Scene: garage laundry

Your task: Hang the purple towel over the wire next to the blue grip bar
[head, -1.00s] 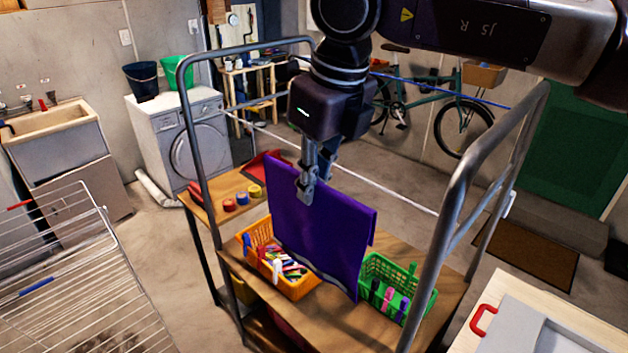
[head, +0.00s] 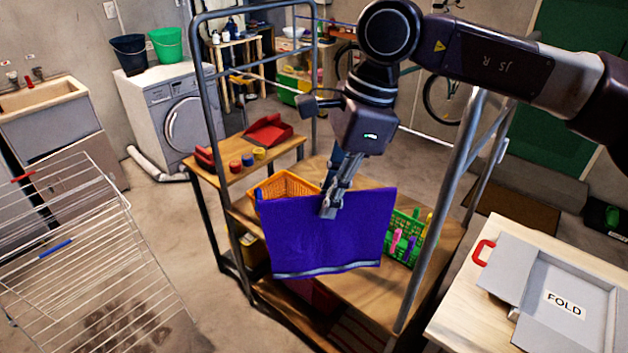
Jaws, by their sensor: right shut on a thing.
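The purple towel (head: 325,238) hangs spread out in front of the trolley, with a grey stripe along its lower edge. My right gripper (head: 330,207) is shut on the towel's upper edge and holds it in the air. The wire drying rack (head: 100,240) stands at the lower left, with several thin wires. A blue grip bar (head: 56,248) sits on one of its wires, and a red grip (head: 22,177) is at its far left. The towel is to the right of the rack and apart from it. My left gripper is not in view.
A folding board (head: 560,290) lies on a table at the right. Floor shows between rack and trolley.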

